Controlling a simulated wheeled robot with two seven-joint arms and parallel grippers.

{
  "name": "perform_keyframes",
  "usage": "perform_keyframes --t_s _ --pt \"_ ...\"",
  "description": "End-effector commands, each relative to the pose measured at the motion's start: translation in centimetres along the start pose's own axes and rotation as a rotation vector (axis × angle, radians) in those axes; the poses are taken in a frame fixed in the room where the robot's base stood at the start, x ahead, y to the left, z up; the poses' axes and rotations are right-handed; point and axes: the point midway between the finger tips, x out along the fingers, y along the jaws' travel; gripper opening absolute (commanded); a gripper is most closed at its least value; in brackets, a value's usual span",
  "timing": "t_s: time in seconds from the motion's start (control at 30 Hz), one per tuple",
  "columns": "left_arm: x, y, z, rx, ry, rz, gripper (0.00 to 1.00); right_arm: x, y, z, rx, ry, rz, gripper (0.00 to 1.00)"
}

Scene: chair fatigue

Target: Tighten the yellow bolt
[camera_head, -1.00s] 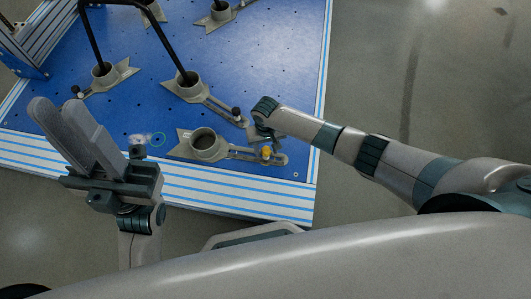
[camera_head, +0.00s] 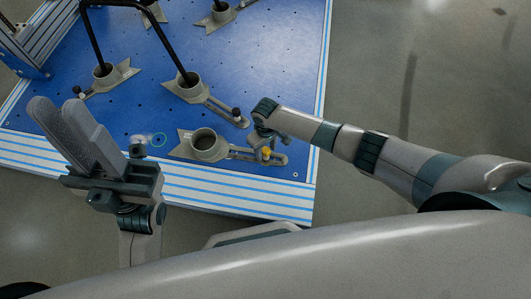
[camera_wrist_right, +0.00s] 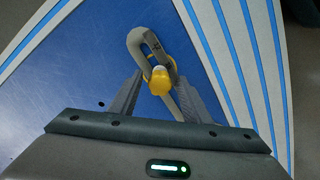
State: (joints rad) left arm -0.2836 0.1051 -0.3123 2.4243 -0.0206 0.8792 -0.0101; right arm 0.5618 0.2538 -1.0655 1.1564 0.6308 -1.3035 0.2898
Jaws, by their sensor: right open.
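The yellow bolt (camera_head: 267,154) stands on the slotted arm of the front clamp (camera_head: 205,146) on the blue table. It also shows in the right wrist view (camera_wrist_right: 160,80), seated in the slotted grey arm (camera_wrist_right: 143,48). My right gripper (camera_wrist_right: 158,84) is open, with one finger on each side of the bolt. Contact with the bolt cannot be told. In the head view my right gripper (camera_head: 268,143) is small and partly covers the clamp arm just behind the bolt. My left gripper (camera_head: 58,108) is raised at the left, with nothing seen between its fingers.
The blue table (camera_head: 280,60) has a blue-and-white striped front edge. Other clamps (camera_head: 188,85) stand further back, some holding a black bent tube frame (camera_head: 165,40). A metal profile structure (camera_head: 40,40) stands at the far left. The table's right side is mostly clear.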

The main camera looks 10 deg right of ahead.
Motion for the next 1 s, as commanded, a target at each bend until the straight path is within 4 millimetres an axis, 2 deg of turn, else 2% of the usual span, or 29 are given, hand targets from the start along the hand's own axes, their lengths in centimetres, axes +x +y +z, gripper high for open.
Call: perform_keyframes --t_s 0.2,0.5,0.67,1.0 --pt "0.32 -0.02 0.0 0.001 -0.001 0.001 0.22 -0.06 0.03 0.0 -0.182 -0.001 0.0 0.44" --pt "0.31 -0.02 0.01 0.001 -0.001 0.001 0.22 0.01 0.03 0.02 -0.214 -0.001 0.0 0.44" --pt "0.31 -0.02 0.01 0.001 -0.001 0.001 0.22 0.0 0.03 0.02 -0.213 -0.001 0.0 0.06" --pt "1.1 -0.05 -0.1 0.001 -0.001 0.001 0.22 -0.21 -0.03 0.02 -0.156 0.0 -0.001 0.04"
